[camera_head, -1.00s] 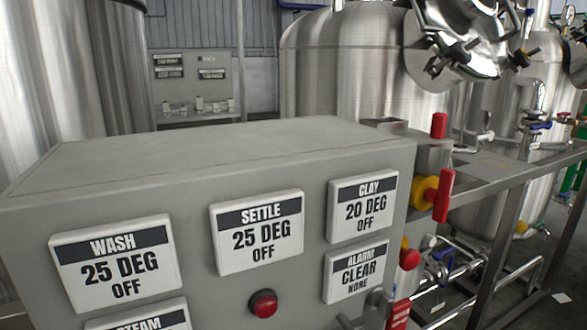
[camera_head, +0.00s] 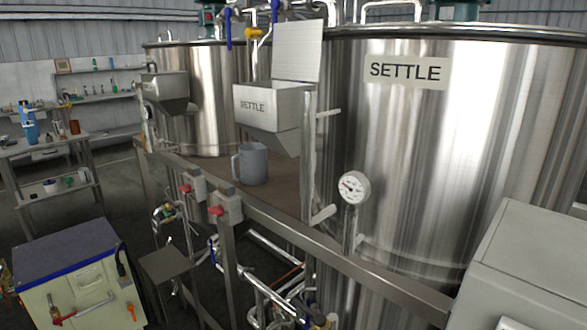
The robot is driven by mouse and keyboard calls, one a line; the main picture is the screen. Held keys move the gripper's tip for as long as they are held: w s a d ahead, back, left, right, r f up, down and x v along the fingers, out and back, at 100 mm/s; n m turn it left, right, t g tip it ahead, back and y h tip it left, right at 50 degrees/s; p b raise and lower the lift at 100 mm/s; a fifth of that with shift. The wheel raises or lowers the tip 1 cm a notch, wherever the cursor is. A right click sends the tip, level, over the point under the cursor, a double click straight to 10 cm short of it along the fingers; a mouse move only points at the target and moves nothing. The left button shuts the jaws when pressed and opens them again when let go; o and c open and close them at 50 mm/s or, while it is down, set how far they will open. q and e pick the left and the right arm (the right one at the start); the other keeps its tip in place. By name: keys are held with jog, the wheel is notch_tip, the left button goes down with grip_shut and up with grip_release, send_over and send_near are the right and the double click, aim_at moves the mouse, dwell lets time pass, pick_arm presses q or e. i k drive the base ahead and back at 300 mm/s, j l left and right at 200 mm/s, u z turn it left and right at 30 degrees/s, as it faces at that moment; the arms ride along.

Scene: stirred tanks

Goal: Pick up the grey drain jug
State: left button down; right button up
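The grey drain jug (camera_head: 254,164) stands upright on a brown-topped platform (camera_head: 275,196) near the middle of the head view. Its handle is on its left side. It stands below and slightly left of the hopper labelled SETTLE (camera_head: 262,107), in front of a steel tank. Neither of my grippers shows in the view.
The large SETTLE tank (camera_head: 450,150) with a dial gauge (camera_head: 354,187) fills the right. A metal rail (camera_head: 330,255) runs along the platform's front, with red-handled boxes (camera_head: 226,208) on it. A grey cabinet (camera_head: 525,270) is at lower right, a blue-edged cart (camera_head: 75,275) at lower left.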

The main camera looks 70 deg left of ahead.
aim_at(252, 157)
jog(key=u, duration=2.45)
jog(key=j+z, duration=0.3)
jog(key=z, duration=0.15)
jog(key=j+z, duration=0.3)
jog(key=z, duration=0.15)
jog(key=k+j+z, duration=0.15)
jog(key=z, duration=0.35)
jog(key=k+j, duration=0.05)
jog(key=j, duration=0.05)
